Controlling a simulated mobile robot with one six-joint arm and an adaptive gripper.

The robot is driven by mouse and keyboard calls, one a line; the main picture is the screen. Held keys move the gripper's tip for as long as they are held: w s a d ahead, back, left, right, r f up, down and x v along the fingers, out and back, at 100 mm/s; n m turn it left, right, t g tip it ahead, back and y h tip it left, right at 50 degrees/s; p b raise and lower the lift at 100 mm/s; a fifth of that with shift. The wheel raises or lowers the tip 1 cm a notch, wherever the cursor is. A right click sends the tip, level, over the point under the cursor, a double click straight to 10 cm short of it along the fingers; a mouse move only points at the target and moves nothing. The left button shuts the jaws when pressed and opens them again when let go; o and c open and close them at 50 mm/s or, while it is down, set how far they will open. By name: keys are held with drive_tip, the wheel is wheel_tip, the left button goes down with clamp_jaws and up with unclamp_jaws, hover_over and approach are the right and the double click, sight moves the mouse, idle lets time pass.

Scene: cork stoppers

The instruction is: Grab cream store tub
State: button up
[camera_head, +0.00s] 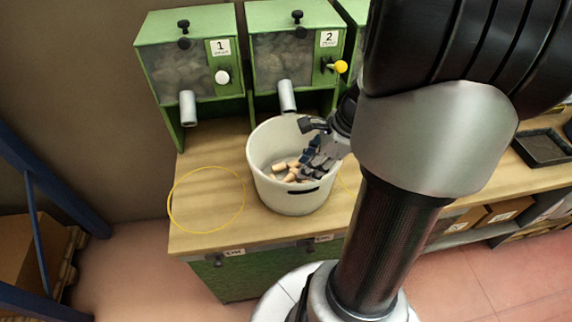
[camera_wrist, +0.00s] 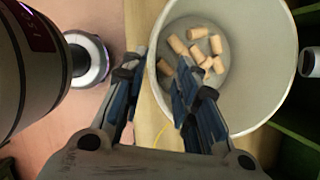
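The cream tub (camera_head: 262,172) stands on the wooden bench top below dispensers 1 and 2, with several cork stoppers inside. In the wrist view the tub (camera_wrist: 262,100) fills the upper right, with the corks (camera_wrist: 197,48) on its floor. My gripper (camera_head: 316,152) is at the tub's right rim in the head view. In the wrist view my gripper (camera_wrist: 157,78) is open, one finger over the tub's inside and the other outside, with the near wall between them. I cannot tell whether either finger touches the wall. My arm hides part of the bench to the right.
Green dispensers 1 (camera_head: 190,62) and 2 (camera_head: 295,52) stand behind the tub, their spouts close to its rim. A yellow ring (camera_head: 205,232) marks bare bench at left. A dark tray (camera_head: 541,148) lies at far right. A blue frame (camera_head: 50,185) stands left.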

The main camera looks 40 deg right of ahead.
drive_tip(key=b, duration=0.3)
hover_over(291, 196)
drive_tip(key=d, duration=0.1)
drive_tip(key=f, duration=0.8)
drive_tip(key=shift+s+d, duration=0.1)
drive_tip(key=shift+s, duration=0.3)
drive_tip(key=x, duration=0.1)
drive_tip(key=b+x, duration=0.1)
drive_tip(key=x, duration=0.1)
drive_tip(key=b+x, duration=0.1)
drive_tip(key=shift+s+f, duration=0.3)
drive_tip(key=shift+f, duration=0.1)
drive_tip(key=shift+w+a+f+b, duration=0.2)
drive_tip(key=shift+f+b, duration=0.1)
drive_tip(key=shift+b, duration=0.05)
drive_tip(key=shift+r, duration=0.1)
drive_tip(key=shift+c, duration=0.4)
clamp_jaws()
